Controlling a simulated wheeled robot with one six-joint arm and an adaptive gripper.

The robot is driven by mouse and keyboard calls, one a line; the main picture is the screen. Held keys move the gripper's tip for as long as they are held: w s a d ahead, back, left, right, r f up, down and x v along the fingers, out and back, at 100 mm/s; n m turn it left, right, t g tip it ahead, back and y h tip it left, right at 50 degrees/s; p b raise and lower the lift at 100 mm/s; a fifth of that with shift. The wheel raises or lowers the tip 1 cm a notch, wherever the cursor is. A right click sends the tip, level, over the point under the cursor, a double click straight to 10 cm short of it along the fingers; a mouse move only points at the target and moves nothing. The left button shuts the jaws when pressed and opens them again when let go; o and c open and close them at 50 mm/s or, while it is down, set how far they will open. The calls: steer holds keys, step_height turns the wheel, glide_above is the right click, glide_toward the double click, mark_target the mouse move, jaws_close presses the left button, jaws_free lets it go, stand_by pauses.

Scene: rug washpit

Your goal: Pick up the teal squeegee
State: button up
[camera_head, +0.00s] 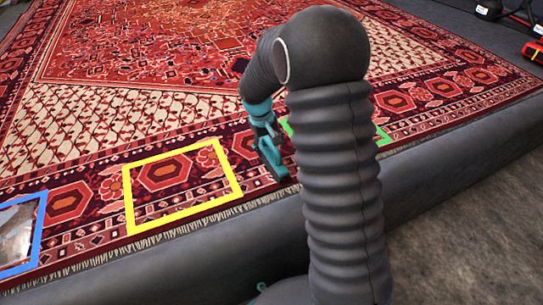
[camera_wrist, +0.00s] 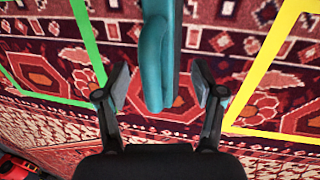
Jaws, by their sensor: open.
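The teal squeegee shows in the wrist view as a long rounded handle (camera_wrist: 155,55) coming down from the top edge. Its lower end is between the two dark fingers of my gripper (camera_wrist: 160,84). The fingers are open, with a gap on each side of the handle. The rest of the squeegee is out of the wrist view. In the head view my gripper (camera_head: 272,160) is low over the rug's near border, partly hidden by my arm. Teal shows there, but I cannot tell squeegee from gripper.
A patterned red rug (camera_head: 90,120) covers the floor. A yellow frame (camera_head: 128,200) lies left of my gripper, a blue frame (camera_head: 40,230) farther left, and a green frame (camera_head: 380,137) right, partly behind my arm. A dark raised edge (camera_head: 470,140) runs along the near side.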

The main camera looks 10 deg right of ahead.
mark_target(271, 156)
steer(key=f, duration=0.4)
steer(key=shift+w+d+f+b, duration=0.15)
steer(key=shift+w+d+b, duration=0.15)
steer(key=shift+d+b, duration=0.05)
jaws_close()
steer(key=shift+r, duration=0.2)
steer(key=shift+r, duration=0.7)
step_height(271, 156, up, 3)
steer(key=shift+f+p, duration=0.1)
steer(key=shift+p, duration=0.4)
steer(key=s+d+r+p, duration=0.1)
steer(key=s+d+r, duration=0.5)
steer(key=s+d, duration=0.1)
steer(key=shift+s+d+r, duration=0.3)
steer(key=shift+s+d, duration=0.05)
steer(key=shift+d, duration=0.55)
